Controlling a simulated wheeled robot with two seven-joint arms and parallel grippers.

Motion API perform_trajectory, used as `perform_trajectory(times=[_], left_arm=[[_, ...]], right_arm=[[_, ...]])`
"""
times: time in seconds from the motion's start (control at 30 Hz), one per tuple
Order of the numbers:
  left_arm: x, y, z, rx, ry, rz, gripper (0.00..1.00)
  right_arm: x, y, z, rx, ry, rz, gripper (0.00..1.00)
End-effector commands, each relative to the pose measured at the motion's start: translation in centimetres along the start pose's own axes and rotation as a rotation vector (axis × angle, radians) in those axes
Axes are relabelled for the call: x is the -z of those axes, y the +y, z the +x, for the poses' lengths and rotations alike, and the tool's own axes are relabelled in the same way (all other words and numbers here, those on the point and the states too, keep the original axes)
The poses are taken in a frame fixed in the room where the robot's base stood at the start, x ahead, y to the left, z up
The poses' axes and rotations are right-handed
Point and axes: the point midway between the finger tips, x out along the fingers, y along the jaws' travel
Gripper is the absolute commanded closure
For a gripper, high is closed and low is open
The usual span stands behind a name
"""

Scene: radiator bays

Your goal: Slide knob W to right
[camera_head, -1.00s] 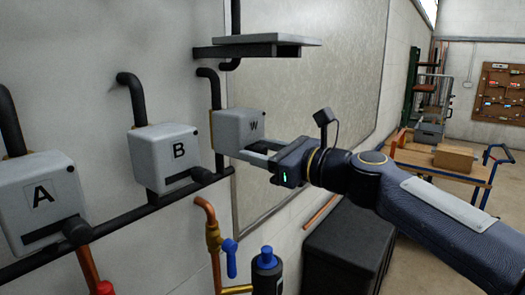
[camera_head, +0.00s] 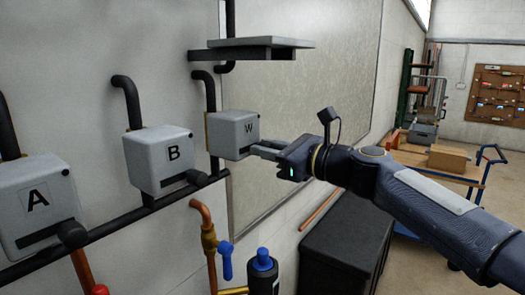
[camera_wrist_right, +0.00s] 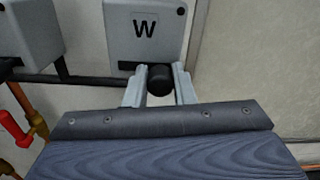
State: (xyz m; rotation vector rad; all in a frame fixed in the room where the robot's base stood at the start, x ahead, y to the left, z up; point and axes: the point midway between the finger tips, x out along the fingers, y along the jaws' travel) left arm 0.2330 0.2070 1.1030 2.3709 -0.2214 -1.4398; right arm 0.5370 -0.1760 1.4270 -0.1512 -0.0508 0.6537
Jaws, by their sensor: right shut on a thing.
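Box W (camera_head: 233,135), a grey case with a black W on its face, hangs on the wall and also shows in the wrist view (camera_wrist_right: 144,30). Its round black knob W (camera_wrist_right: 159,80) sticks out below the letter, right of the case's middle, with part of the dark slot showing to its left. My right gripper (camera_head: 262,151) reaches in from the right at the lower front of box W. In the wrist view its two grey fingers are on either side of knob W, and it is shut on it. In the head view the knob is hidden. My left gripper is out of view.
Boxes B (camera_head: 160,160) and A (camera_head: 36,200) hang to the left, each with a black knob. A grey shelf (camera_head: 265,43) juts out above box W. Black pipes run along the wall. A copper pipe with a blue valve (camera_head: 226,258) and a blue-topped bottle (camera_head: 263,270) stand below.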

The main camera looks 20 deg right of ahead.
Motion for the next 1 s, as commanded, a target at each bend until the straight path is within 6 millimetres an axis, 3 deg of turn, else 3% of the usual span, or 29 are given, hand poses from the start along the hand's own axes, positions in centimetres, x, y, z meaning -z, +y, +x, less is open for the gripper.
perform_trajectory(times=[0.13,0.17,0.33,0.67,1.0], left_arm=[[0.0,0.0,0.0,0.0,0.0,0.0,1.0],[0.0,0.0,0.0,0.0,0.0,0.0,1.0],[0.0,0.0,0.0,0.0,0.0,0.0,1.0],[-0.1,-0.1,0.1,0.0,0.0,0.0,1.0],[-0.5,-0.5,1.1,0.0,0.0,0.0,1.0]], right_arm=[[0.0,-0.3,-0.1,0.011,0.0,-0.002,1.0],[0.0,-0.4,-0.1,0.012,0.0,-0.002,0.76],[-0.1,-0.3,-0.1,0.011,0.0,-0.002,0.55],[0.0,-0.2,-0.5,0.008,0.0,-0.002,0.55],[0.0,-0.2,-6.0,0.012,-0.002,-0.003,0.55]])
